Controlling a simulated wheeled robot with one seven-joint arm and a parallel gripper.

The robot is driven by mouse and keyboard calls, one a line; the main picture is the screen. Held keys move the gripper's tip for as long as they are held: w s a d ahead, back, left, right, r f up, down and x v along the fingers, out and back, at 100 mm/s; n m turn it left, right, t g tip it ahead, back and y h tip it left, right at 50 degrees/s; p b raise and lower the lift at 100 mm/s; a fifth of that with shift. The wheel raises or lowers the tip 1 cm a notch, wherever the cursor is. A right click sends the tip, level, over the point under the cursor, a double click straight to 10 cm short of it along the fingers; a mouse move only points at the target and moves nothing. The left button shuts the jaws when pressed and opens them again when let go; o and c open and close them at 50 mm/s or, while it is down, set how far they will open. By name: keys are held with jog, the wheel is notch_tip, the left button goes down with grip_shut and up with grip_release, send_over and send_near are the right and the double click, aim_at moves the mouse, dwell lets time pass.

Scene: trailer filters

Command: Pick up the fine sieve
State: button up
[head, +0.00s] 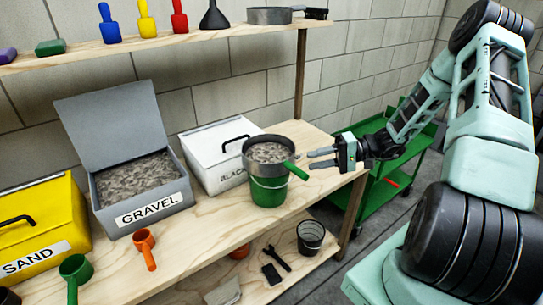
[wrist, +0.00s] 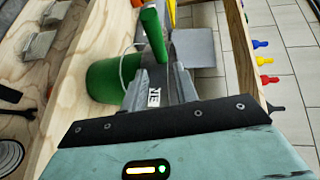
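A round grey sieve (head: 268,152) with a green handle (head: 295,171) sits on top of a green bucket (head: 268,192) and holds grey gravel-like material. Whether it is the fine one I cannot tell. Another grey round pan or sieve (head: 270,15) with a dark handle lies on the upper shelf. My gripper (head: 318,160) is open and empty, just right of the green handle's end. In the wrist view a green handle (wrist: 153,35) shows beyond the fingers (wrist: 160,85), and the bucket (wrist: 103,80) is to their left.
A grey open gravel box (head: 145,195), a white lidded box (head: 215,150) and a yellow sand box (head: 40,230) stand behind and left on the bench. Orange (head: 144,245) and green (head: 75,270) scoops lie in front. A green cart (head: 385,190) stands right.

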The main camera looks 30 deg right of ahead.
aim_at(289, 166)
jog(key=p+x, duration=0.2)
jog(key=x, duration=0.5)
jog(key=shift+a+r, duration=0.1)
jog(key=shift+r, duration=0.05)
jog(key=shift+w+a+f+p, duration=0.2)
jog(key=shift+w+a+p, duration=0.1)
jog(key=shift+a, duration=0.2)
grip_shut()
